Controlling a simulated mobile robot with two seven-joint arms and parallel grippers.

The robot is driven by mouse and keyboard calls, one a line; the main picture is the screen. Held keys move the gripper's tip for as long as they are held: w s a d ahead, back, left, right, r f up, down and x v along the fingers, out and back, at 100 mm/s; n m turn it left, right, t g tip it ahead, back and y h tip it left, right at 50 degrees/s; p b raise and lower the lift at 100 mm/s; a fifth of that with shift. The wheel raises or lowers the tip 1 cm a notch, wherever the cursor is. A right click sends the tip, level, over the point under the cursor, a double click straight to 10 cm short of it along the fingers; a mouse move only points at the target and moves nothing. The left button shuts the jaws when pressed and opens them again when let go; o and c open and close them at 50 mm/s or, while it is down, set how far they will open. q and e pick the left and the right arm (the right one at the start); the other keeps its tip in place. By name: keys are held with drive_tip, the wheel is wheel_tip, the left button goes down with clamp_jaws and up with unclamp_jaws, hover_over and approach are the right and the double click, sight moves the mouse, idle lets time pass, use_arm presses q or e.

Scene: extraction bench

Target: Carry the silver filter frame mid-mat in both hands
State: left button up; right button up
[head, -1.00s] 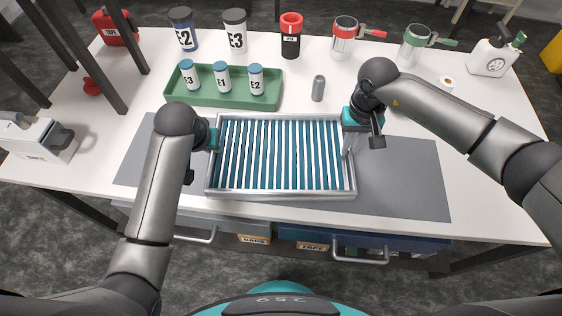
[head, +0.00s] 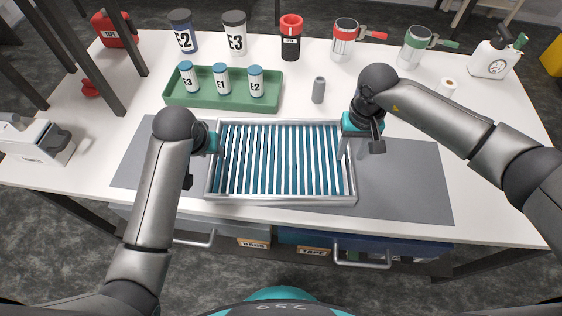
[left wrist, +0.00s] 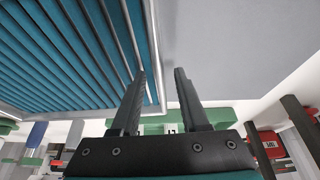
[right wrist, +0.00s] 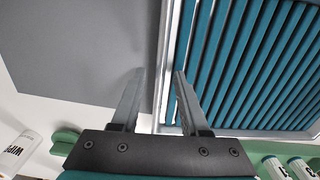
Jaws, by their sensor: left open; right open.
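The silver filter frame (head: 281,197) lies flat over the middle of the grey mat (head: 410,175), with teal pleats between its rims. My left gripper (head: 217,152) is at its left rim. In the left wrist view, the open fingers (left wrist: 160,72) stand apart on both sides of the frame's rim (left wrist: 153,45). My right gripper (head: 343,152) is at the right rim. In the right wrist view, its open fingers (right wrist: 159,72) also stand on both sides of the rim (right wrist: 166,50), with a gap showing.
A green tray (head: 222,103) with several labelled vials stands just behind the frame. A small grey cylinder (head: 318,90) stands behind its right end. Jars, cups and a white bottle (head: 495,58) line the back. The mat is bare on both sides of the frame.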

use_arm(q)
drive_tip(key=v, duration=1.1)
drive_tip(key=shift+r, duration=0.2)
use_arm(e)
wheel_tip(320, 180, up, 12)
use_arm(q)
drive_tip(key=shift+a, duration=0.1)
idle(0.3)
